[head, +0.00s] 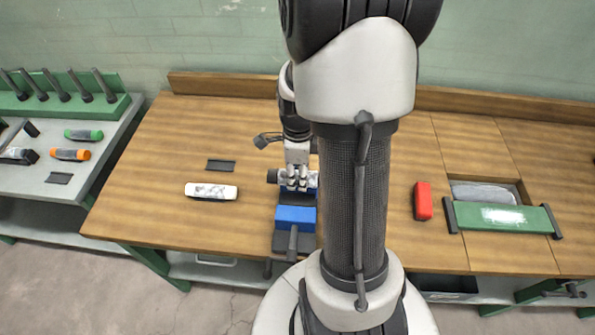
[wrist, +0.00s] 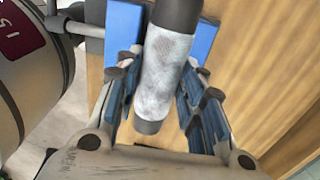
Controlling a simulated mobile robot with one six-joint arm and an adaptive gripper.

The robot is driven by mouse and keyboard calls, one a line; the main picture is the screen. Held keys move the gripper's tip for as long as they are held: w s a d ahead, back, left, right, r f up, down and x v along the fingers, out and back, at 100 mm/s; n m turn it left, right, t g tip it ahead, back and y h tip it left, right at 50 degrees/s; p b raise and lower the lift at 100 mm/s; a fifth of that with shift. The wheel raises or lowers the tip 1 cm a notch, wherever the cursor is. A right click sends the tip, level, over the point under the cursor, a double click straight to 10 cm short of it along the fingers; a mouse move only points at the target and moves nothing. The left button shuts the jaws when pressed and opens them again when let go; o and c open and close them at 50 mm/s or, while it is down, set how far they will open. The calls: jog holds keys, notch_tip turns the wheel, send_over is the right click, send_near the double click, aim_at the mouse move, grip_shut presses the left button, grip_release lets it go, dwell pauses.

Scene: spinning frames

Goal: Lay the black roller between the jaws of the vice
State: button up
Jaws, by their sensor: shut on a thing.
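The black roller (wrist: 165,65) has dark ends and a mottled pale grey middle band. My gripper (wrist: 160,105) is shut on it, with one finger on each side in the wrist view. In the head view my gripper (head: 298,182) points down at the vice, and a dark end of the roller (head: 272,176) sticks out to its left. The blue vice (head: 295,215) stands on the bench with its dark handle toward the front. Blue vice parts (wrist: 122,32) show behind the roller in the wrist view. I cannot tell whether the roller touches the jaws.
A white roller (head: 211,191) lies left of the vice, near a flat dark piece (head: 221,165). A red block (head: 422,201) and a green item with dark ends (head: 502,217) are on the right. A side table (head: 110,130) holds green and orange rollers. My arm hides the bench middle.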

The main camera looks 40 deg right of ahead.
jog(key=shift+f+b, duration=2.75)
jog(key=shift+f, duration=0.85)
jog(key=shift+s+a+f+b, duration=0.3)
jog(key=shift+s+f+b, duration=0.2)
jog(key=shift+f, duration=0.25)
jog(key=shift+c, duration=0.7)
jog(key=shift+w+d+f, duration=0.15)
jog(key=shift+w+d, duration=0.05)
jog(key=shift+w, duration=0.1)
grip_shut()
jog(key=o, duration=1.7)
grip_release()
jog(key=shift+o, duration=0.2)
jog(key=shift+w, duration=0.1)
jog(key=shift+r, duration=0.25)
jog(key=shift+w+d+r, duration=0.1)
jog(key=shift+r, duration=0.15)
notch_tip(320, 180, up, 11)
jog(key=shift+r, duration=0.2)
